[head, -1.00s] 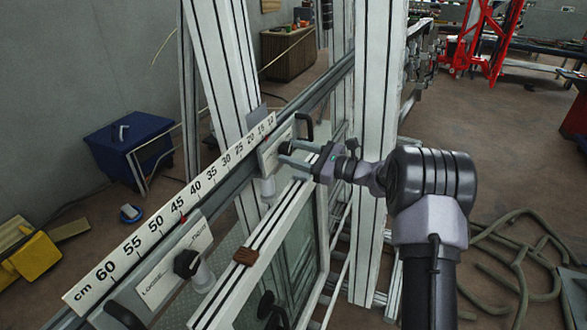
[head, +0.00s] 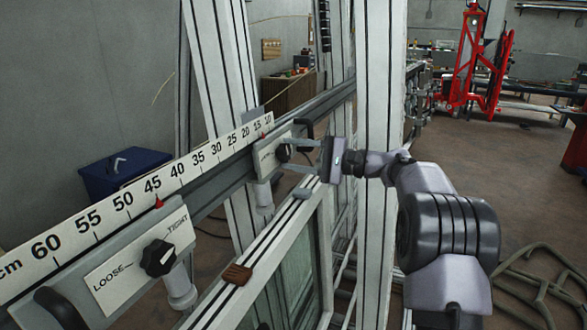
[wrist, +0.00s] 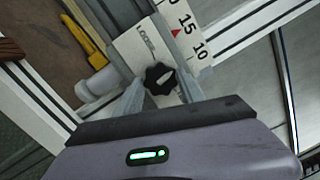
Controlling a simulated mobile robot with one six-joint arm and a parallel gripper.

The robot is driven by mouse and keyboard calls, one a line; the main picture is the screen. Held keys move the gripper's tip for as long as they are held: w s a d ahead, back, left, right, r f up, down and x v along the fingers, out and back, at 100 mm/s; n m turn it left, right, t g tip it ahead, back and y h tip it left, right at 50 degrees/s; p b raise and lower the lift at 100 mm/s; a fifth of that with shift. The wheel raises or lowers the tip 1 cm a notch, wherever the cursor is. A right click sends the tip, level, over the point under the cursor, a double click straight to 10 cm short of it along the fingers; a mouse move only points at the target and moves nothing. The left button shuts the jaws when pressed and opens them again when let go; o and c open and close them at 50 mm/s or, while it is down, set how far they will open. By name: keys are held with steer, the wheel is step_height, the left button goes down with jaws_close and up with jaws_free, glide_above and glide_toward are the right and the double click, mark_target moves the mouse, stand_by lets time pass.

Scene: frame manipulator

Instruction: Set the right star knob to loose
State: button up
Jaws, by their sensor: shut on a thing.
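The right star knob (head: 283,152) is black and sits on a small white label plate (head: 267,153) on the rail. In the wrist view the knob (wrist: 160,78) shows a pale pointer bar on its face, slanting up to the right. The word LOOSE is partly readable on the plate (wrist: 136,48) at the knob's upper left; the TIGHT end is hidden. My gripper (head: 295,155) reaches the knob from the right, with one grey finger on each side. It is shut on the knob, as the wrist view also shows (wrist: 161,88).
A second, left star knob (head: 158,258) sits on a LOOSE–TIGHT plate nearer the camera. A centimetre scale (head: 123,199) runs along the rail. A black handle (head: 306,126) stands just behind the right knob. A white upright post (head: 377,100) stands close to my arm.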

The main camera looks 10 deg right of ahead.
steer(key=n+g+b, duration=0.1)
steer(key=n+b, duration=0.3)
steer(key=n, duration=0.3)
steer(key=n+b, duration=0.1)
steer(key=n, duration=0.2)
steer(key=n+h+b, duration=0.1)
steer(key=n, duration=0.2)
steer(key=shift+r+g, duration=0.15)
steer(key=shift+g, duration=0.15)
steer(key=shift+n, duration=0.4)
steer(key=o, duration=1.4)
steer(key=shift+c, duration=0.2)
steer(key=shift+d, duration=0.15)
steer(key=p+v, duration=0.4)
steer(key=v, duration=1.3)
